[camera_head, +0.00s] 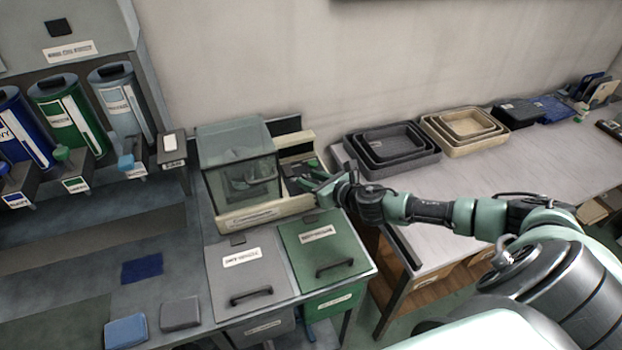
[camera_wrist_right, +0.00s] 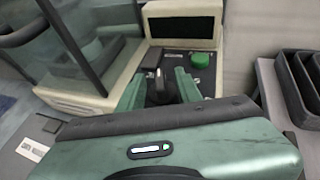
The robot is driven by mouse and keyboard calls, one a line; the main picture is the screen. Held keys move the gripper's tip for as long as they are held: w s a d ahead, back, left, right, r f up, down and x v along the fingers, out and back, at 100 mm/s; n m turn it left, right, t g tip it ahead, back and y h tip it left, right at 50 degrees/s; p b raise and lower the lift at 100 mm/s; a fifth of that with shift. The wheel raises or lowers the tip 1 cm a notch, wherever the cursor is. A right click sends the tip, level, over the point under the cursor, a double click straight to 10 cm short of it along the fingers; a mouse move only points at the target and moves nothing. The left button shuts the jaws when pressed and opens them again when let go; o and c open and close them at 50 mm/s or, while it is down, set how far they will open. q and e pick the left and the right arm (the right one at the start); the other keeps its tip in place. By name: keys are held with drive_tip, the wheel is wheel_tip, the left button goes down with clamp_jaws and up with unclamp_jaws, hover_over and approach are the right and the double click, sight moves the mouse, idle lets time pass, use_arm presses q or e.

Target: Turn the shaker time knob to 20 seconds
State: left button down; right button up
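The shaker (camera_head: 236,165) stands on the bench left of centre, with a clear cover over its chamber and a cream base. Its dark control panel shows in the wrist view (camera_wrist_right: 182,57), with a green round button (camera_wrist_right: 199,60) and a blank dark display (camera_wrist_right: 181,27). A black knob (camera_wrist_right: 153,57) stands left of the button. My right gripper (camera_head: 308,178) reaches in from the right over the panel. In the wrist view its two green fingers (camera_wrist_right: 160,82) are apart, with the black knob between and just beyond them; contact is not clear. Knob markings are unreadable. My left gripper is out of view.
Grey and green lidded bins (camera_head: 245,275) (camera_head: 322,250) sit in front of the shaker. Stacked dark trays (camera_head: 435,152) and beige trays (camera_head: 500,130) stand on the right table. Dispensers (camera_head: 65,120) line the left. The wall is close behind.

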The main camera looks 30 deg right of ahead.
clamp_jaws()
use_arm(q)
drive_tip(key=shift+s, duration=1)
